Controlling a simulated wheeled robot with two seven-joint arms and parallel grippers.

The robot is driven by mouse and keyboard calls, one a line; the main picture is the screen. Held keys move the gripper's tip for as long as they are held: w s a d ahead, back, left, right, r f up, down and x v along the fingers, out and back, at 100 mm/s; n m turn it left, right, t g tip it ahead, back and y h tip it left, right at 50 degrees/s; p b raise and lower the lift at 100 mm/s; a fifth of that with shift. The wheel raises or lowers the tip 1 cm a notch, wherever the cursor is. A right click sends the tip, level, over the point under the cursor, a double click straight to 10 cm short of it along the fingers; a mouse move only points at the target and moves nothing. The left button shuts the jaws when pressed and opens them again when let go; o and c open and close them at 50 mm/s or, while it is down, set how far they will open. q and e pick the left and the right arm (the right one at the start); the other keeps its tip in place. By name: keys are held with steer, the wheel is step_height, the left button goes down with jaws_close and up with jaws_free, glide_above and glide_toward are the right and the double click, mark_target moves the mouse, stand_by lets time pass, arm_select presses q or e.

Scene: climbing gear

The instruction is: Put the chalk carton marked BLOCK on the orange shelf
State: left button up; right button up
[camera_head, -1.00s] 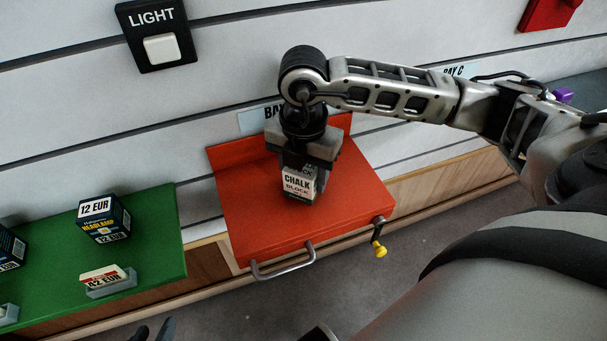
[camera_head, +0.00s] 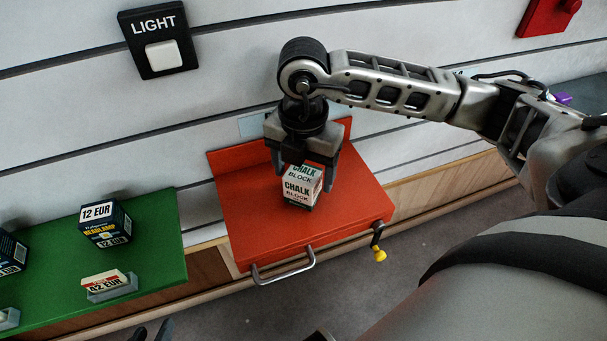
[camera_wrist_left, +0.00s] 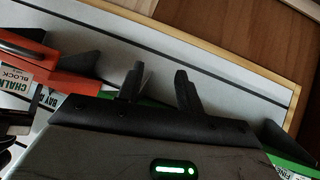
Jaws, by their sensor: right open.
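The white and dark chalk carton marked BLOCK (camera_head: 298,190) stands on the orange shelf (camera_head: 250,225) in the head view. Its label also shows at the left edge of the left wrist view (camera_wrist_left: 13,83). My right gripper (camera_head: 304,170) is open just above the carton, its fingers around the height of the carton's top. Whether a finger still touches the carton is hard to tell. My left gripper shows only as dark fingertips (camera_head: 153,331) at the bottom edge; in the left wrist view its fingers (camera_wrist_left: 160,88) are apart with nothing between them.
A green shelf (camera_head: 160,235) on the left holds a headlamp box (camera_head: 105,222) and a price holder (camera_head: 108,285). A metal handle (camera_head: 285,272) and a yellow-tipped hook (camera_head: 378,250) stick out from the orange shelf's front. A light switch (camera_head: 160,48) is on the wall.

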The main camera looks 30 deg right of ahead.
mark_target(303, 172)
step_height(303, 172, up, 9)
steer(key=shift+f+p, duration=0.15)
steer(key=shift+p, duration=0.65)
steer(key=shift+r, duration=0.5)
arm_select(q)
steer(key=shift+t, duration=0.4)
steer(key=r, duration=0.2)
steer(key=a+r, duration=0.1)
steer(key=r, duration=0.1)
steer(key=shift+s, duration=0.25)
steer(key=shift+f, duration=0.1)
